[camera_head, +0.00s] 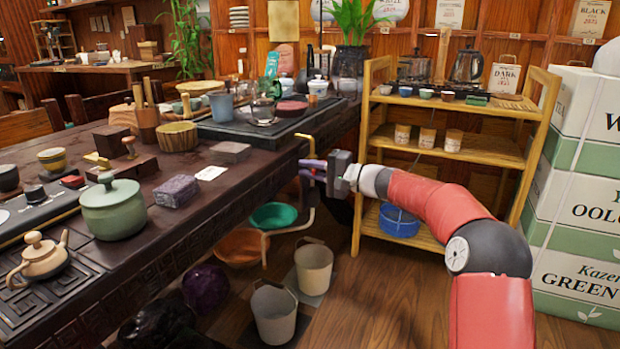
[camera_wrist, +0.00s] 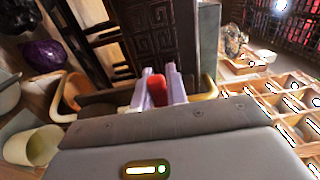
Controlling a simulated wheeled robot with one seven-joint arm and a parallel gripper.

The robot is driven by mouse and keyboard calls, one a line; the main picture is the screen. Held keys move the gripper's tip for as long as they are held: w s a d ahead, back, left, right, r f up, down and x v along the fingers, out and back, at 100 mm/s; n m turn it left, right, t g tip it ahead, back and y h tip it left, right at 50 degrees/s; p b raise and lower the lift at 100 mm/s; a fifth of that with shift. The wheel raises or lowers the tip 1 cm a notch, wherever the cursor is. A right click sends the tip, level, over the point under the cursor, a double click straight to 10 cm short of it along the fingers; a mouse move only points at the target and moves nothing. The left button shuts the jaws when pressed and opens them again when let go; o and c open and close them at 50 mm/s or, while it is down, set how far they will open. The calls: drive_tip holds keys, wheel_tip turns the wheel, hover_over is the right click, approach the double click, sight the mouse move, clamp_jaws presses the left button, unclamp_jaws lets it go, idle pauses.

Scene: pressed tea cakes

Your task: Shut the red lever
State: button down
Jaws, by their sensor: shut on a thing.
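The red lever (camera_wrist: 157,92) shows in the wrist view as a small red piece between the two pale lilac fingers of my gripper (camera_wrist: 159,87). The fingers are shut on it, one on each side. In the head view my gripper (camera_head: 312,169) is at the right end of the dark table, beside a bent brass pipe (camera_head: 306,139). The pipe also shows in the wrist view (camera_wrist: 210,88), right of the fingers. In the head view the lever is too hidden by the gripper to make out clearly.
The dark carved table (camera_head: 160,232) holds a green pot (camera_head: 112,208) and a tea tray (camera_head: 235,131). Below are a green basin (camera_head: 273,215), an orange basin (camera_head: 241,247) and pale buckets (camera_head: 274,314). A wooden shelf (camera_head: 487,149) and stacked boxes (camera_head: 575,220) stand at right.

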sight(318, 171)
drive_tip(key=shift+f, duration=0.1)
drive_tip(key=c, duration=1.4)
unclamp_jaws()
drive_tip(key=shift+d, duration=0.1)
drive_tip(key=v, duration=0.7)
drive_tip(key=shift+s+d, duration=0.15)
drive_tip(key=shift+d, duration=0.15)
